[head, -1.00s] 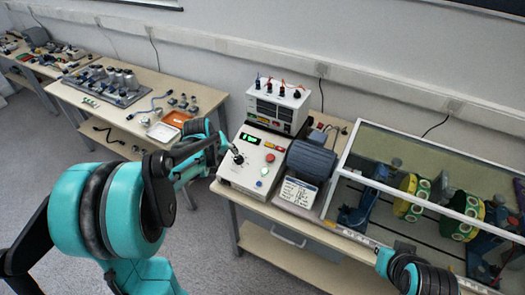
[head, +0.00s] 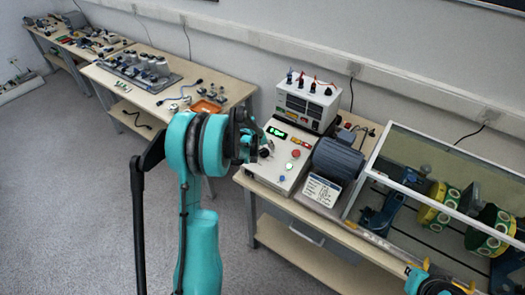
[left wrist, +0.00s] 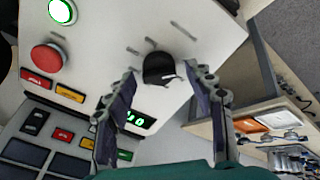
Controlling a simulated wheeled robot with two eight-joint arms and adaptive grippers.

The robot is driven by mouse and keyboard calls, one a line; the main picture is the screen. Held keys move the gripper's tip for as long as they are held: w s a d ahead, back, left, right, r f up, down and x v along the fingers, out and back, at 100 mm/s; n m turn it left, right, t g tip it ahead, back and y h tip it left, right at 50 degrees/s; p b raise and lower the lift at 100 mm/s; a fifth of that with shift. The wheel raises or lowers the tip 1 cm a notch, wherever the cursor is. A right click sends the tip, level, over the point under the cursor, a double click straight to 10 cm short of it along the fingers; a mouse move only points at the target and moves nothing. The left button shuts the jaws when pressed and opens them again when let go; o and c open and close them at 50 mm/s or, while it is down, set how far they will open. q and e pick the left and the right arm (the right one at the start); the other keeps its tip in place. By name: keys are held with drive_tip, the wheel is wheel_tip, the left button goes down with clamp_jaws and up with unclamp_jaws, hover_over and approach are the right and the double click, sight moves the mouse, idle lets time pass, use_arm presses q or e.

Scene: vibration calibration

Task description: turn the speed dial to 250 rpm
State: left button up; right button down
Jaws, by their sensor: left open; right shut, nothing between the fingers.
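The speed dial is a black knob (left wrist: 158,68) on the light control panel (head: 262,182). In the left wrist view it shows between the tips of my left gripper (left wrist: 166,76), which is open. I cannot tell whether the fingers touch it. In the head view the gripper (head: 254,148) is beside the knob (head: 266,149), mostly hidden by my left arm. A green-lit display (head: 276,132) sits behind the knob; it is partly covered by a finger in the left wrist view (left wrist: 138,118).
A power unit (head: 308,104) stands behind, a motor (head: 338,160) to the right, then a clear-sided case (head: 450,150). An orange tray (head: 206,107) lies on the left table.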

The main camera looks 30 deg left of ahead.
use_arm(q)
drive_tip(key=c, duration=1.1)
drive_tip(key=shift+c, duration=0.2)
